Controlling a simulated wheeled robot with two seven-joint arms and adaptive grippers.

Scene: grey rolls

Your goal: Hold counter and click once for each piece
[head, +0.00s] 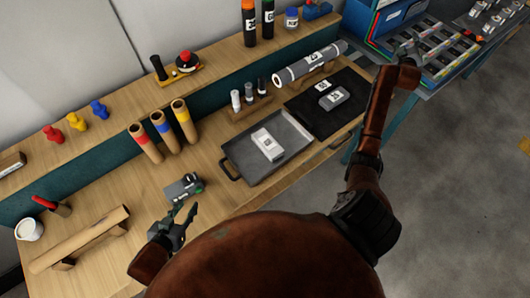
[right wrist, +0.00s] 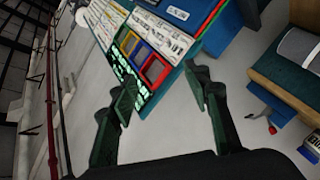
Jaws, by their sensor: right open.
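A small grey device with dark and green parts (head: 185,188), which looks like the counter, lies on the wooden bench in the head view. My left gripper (head: 183,217) is just in front of it, open and apart from it, with nothing between its fingers. My right gripper (head: 410,47) is open and empty near the rack with coloured strips at the upper right. In the right wrist view its two fingers (right wrist: 165,92) stand wide apart, with coloured frames beyond them. Which things are the pieces to count, I cannot tell.
A grey tray (head: 235,155) holds a pale labelled block, and a black mat (head: 345,118) bears grey labelled pieces. A large grey roll (head: 310,63) lies behind. Three cardboard tubes (head: 163,131) stand to the left.

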